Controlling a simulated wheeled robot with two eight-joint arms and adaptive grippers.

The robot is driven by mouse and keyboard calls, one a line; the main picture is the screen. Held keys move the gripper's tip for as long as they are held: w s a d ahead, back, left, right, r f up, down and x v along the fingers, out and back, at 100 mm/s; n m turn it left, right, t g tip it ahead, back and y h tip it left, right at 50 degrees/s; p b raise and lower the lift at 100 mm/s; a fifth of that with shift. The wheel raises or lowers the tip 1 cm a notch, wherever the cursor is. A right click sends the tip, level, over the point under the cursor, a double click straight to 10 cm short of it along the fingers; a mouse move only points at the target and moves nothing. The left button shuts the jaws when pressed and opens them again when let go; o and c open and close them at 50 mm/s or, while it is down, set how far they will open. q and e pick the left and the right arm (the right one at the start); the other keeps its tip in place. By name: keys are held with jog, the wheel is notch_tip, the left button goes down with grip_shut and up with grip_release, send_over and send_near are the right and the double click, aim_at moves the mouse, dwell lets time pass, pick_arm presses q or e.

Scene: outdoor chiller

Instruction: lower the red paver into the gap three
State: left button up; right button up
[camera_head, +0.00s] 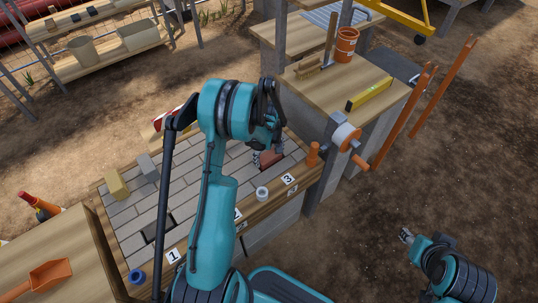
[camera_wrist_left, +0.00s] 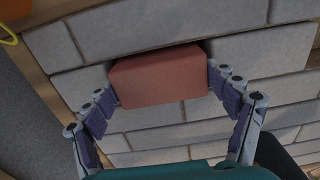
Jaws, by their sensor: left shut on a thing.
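The red paver (camera_wrist_left: 158,76) sits between the two fingers of my left gripper (camera_head: 267,152), which is shut on it. The red paver also shows in the head view (camera_head: 271,158), partly behind the gripper. It is at the dark gap three (camera_head: 285,163), behind the label 3 (camera_head: 289,180). In the left wrist view it lines up roughly with the paver rows, with dark shadow along its far edge and corners. I cannot tell how deep it sits. My right gripper (camera_head: 405,235) hangs far to the right over bare ground, too small to read.
Gap one (camera_head: 158,230) is a dark opening at the front left of the paving. A tan block (camera_head: 117,186) and a grey block (camera_head: 148,167) stand on the paving. An orange cylinder (camera_head: 313,154) and a vise (camera_head: 346,138) are close right of gap three.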

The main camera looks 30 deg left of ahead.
pick_arm(q)
jog(key=shift+r, duration=0.2)
jog(key=o, duration=1.7)
jog(key=shift+r, duration=0.1)
notch_tip(320, 180, up, 8)
jog(key=p, duration=0.5)
